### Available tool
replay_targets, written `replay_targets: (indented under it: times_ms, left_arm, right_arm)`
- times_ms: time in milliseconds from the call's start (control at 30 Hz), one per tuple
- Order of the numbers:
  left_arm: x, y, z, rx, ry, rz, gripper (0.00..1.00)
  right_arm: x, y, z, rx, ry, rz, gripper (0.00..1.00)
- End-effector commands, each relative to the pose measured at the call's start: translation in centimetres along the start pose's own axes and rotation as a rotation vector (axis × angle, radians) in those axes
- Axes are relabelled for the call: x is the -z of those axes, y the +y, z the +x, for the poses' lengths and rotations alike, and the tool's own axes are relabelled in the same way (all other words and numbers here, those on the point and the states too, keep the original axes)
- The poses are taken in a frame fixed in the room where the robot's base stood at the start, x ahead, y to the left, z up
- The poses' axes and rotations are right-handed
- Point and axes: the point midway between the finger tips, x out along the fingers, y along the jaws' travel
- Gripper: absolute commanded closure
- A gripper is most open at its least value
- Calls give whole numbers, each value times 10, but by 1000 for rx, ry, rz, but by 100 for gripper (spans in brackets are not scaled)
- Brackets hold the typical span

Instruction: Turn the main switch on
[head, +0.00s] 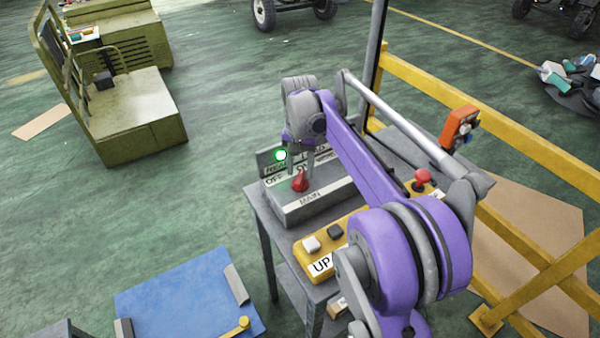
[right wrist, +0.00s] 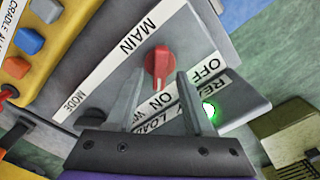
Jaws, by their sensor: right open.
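The red main switch (head: 300,182) is a knob on a grey control box (head: 318,205) labelled MAIN. In the right wrist view the knob (right wrist: 158,66) has its narrow end toward the ON label, with the OFF label to the right. A green lamp (head: 281,155) on the box glows, and it also shows in the right wrist view (right wrist: 208,109). My right gripper (head: 300,172) is over the box at the knob. Its fingers (right wrist: 160,78) are open, one on each side of the knob, with gaps visible. My left gripper is not in view.
A yellow box (head: 311,244) with buttons stands in front on the same grey stand. A yellow railing (head: 520,245) runs along the right. A blue panel (head: 185,300) lies lower left. Green floor is open at left.

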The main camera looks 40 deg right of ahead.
Motion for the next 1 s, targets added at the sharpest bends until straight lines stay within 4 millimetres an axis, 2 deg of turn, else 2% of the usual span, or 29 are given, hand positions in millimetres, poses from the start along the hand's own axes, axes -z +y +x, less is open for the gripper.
replay_targets:
  times_ms: [200,400,600,1000]
  left_arm:
    - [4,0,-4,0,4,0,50]
    - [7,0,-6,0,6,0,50]
    - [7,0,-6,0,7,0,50]
    - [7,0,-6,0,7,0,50]
  right_arm:
    - [0,0,-47,1,0,0,48]
    - [0,0,-77,0,0,0,48]
    - [0,0,-86,0,0,1,48]
    - [0,0,-85,0,0,1,48]
